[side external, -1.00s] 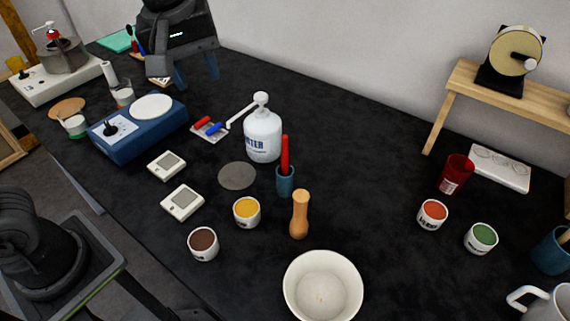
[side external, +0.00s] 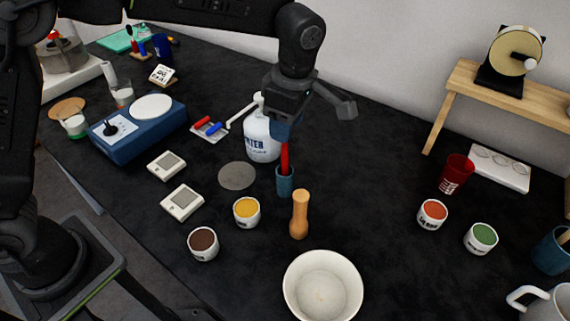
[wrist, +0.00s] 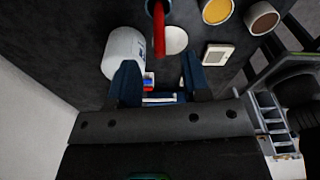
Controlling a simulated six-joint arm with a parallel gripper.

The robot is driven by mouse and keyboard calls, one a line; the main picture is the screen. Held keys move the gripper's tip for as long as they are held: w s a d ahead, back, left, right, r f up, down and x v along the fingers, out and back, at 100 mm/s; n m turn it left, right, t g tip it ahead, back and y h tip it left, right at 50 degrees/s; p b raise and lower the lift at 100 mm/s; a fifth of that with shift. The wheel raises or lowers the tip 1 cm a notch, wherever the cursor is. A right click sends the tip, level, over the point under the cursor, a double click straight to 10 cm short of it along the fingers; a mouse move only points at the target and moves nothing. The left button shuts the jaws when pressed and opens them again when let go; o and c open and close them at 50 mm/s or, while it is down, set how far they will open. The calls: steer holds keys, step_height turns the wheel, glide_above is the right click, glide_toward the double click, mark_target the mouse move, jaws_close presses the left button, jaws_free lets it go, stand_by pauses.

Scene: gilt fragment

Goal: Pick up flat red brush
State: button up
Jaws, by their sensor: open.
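The flat red brush (side external: 285,158) stands upright in a small blue cup (side external: 285,183) in the side view; its top end is partly hidden by my gripper (side external: 284,128). In the wrist view the red brush (wrist: 159,32) is near the top middle, beyond my fingers, with the cup cut off by the frame edge. My gripper (wrist: 160,82) is open, its two blue fingers apart with nothing held between them. In the side view the fingers are just above the brush; whether they touch it cannot be told.
A white water bottle (side external: 262,138) stands close behind the cup. A wooden handle-shaped object (side external: 299,215), a yellow pot (side external: 246,212) and a white bowl (side external: 323,289) are in front. A wooden shelf (side external: 510,99) stands at right. Open dark table lies right of the cup.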

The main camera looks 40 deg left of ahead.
mark_target(282, 165)
steer(key=shift+a+f, duration=0.15)
steer(key=shift+f, duration=1.6)
steer(key=shift+a+f, duration=0.1)
steer(key=shift+f, duration=1.65)
steer(key=shift+c, duration=0.2)
jaws_close()
